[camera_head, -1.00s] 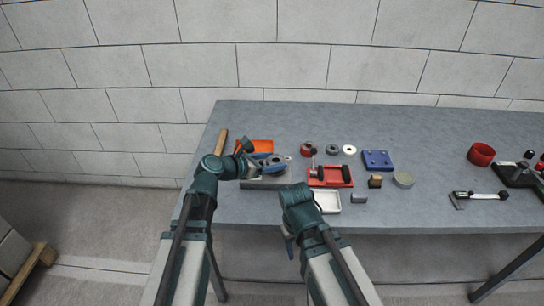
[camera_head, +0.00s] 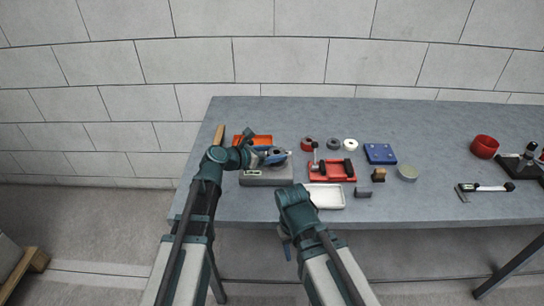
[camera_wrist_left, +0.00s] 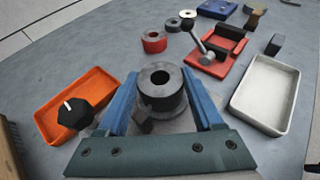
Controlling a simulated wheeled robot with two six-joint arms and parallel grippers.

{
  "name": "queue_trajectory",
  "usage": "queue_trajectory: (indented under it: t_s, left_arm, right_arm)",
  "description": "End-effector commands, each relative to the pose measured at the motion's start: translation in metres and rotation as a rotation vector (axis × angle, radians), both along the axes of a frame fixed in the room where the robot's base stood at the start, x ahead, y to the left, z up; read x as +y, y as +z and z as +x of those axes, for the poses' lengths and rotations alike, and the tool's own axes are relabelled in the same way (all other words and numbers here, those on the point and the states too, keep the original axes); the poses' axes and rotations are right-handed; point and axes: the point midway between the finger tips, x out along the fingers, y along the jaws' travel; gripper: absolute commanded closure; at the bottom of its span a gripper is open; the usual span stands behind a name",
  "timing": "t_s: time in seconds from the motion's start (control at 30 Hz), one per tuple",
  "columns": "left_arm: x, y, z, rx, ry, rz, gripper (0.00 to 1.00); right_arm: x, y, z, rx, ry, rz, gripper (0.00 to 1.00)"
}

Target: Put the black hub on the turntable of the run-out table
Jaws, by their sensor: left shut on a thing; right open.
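The black hub (camera_wrist_left: 161,88), a dark cylinder with a centre bore and a wider base, is between the blue fingers of my left gripper (camera_wrist_left: 160,98). In the head view my left gripper (camera_head: 276,157) is shut on it above the grey block of the run-out table (camera_head: 266,177). The hub and fingers hide the turntable, and I cannot tell whether the hub touches it. My right gripper (camera_head: 288,246) is low, in front of the bench edge, mostly hidden by its arm, and open.
An orange tray (camera_wrist_left: 52,122) lies left of the hub, behind a black knob (camera_wrist_left: 75,113). A white tray (camera_head: 324,204) and a red fixture with a lever (camera_head: 343,179) stand to the right. Several rings and a blue block (camera_head: 380,154) lie behind.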

Motion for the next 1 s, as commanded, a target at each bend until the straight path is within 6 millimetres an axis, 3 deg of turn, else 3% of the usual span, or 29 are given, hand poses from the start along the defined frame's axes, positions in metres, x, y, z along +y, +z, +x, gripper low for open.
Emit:
queue_trajectory:
  t_s: [0.23, 0.27, 0.43, 0.8, 1.0]
  left_arm:
    - [0.0, -0.003, 0.0, 0.0, 0.0, -0.001, 1.0]
    - [0.0, -0.003, 0.0, 0.0, -0.001, 0.0, 0.3]
    - [0.0, -0.002, 0.0, 0.0, -0.001, 0.0, 0.02]
    - [0.0, 0.004, 0.0, 0.0, -0.001, 0.0, 0.02]
    - [0.025, 0.018, -0.024, 0.0, 0.003, 0.001, 0.02]
  right_arm:
    - [0.0, -0.003, 0.0, 0.0, 0.0, 0.0, 0.5]
    - [0.0, -0.003, 0.0, 0.0, 0.0, 0.0, 0.5]
    - [0.0, -0.002, 0.0, 0.0, 0.0, 0.0, 0.5]
    - [0.0, 0.004, 0.0, 0.0, 0.0, 0.0, 0.5]
    - [0.0, 0.019, 0.0, 0.0, 0.0, 0.0, 0.5]
